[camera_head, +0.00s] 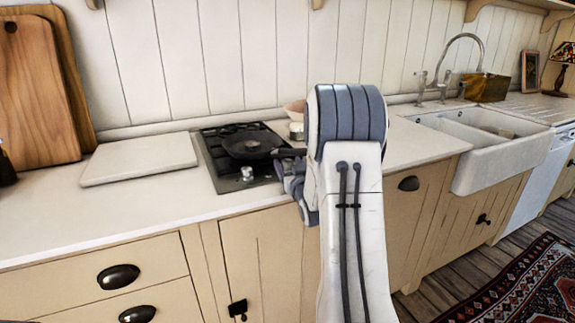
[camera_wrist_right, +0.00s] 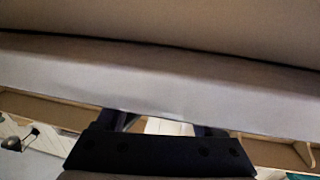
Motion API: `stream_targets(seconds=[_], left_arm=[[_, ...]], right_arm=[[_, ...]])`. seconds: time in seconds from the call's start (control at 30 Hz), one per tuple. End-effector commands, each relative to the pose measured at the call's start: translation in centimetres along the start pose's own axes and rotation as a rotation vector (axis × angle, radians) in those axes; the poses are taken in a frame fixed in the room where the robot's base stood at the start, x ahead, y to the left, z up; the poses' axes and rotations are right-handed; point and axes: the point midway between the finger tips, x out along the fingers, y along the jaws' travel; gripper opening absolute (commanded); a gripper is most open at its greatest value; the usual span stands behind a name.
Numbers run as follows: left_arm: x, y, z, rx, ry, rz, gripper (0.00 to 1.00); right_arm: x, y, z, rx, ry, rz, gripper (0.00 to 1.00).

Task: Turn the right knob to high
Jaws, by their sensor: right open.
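A dark two-part hob (camera_head: 205,157) is set into the worktop left of my right arm. A small pale knob (camera_head: 247,173) shows at its front; I cannot tell whether it is the left or right one, or make out its setting. My right gripper (camera_head: 289,174) is open at the hob's right front, to the right of this knob and apart from it. My arm partly covers it, and whatever lies behind it is hidden. In the right wrist view the dark gripper body (camera_wrist_right: 160,152) shows below a broad pale band; no knob is recognisable there. My left gripper is not in view.
A dark pan (camera_head: 250,143) sits on the hob, its handle pointing right towards my arm. A pale board (camera_head: 140,158) lies left of the hob. A bowl (camera_head: 295,107) is partly hidden behind my arm. A white sink (camera_head: 490,135) is at the right.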

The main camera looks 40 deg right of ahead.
Motion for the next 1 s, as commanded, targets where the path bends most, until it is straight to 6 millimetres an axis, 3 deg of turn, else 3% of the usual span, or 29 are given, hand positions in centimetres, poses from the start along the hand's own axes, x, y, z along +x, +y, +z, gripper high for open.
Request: stream_targets(seconds=[0.13, 0.3, 0.67, 1.0], left_arm=[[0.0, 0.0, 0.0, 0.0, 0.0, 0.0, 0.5], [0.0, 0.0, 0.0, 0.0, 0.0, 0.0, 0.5], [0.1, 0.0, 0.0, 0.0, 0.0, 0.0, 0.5], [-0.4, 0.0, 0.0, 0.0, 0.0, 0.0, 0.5]], right_arm=[[0.0, 0.0, 0.0, 0.0, 0.0, -0.001, 0.65], [0.0, -0.1, 0.0, 0.0, 0.0, -0.001, 0.0], [0.0, -0.1, 0.0, -0.002, 0.001, -0.044, 0.0], [0.2, 0.8, -0.2, -0.001, 0.002, -0.26, 0.0]])
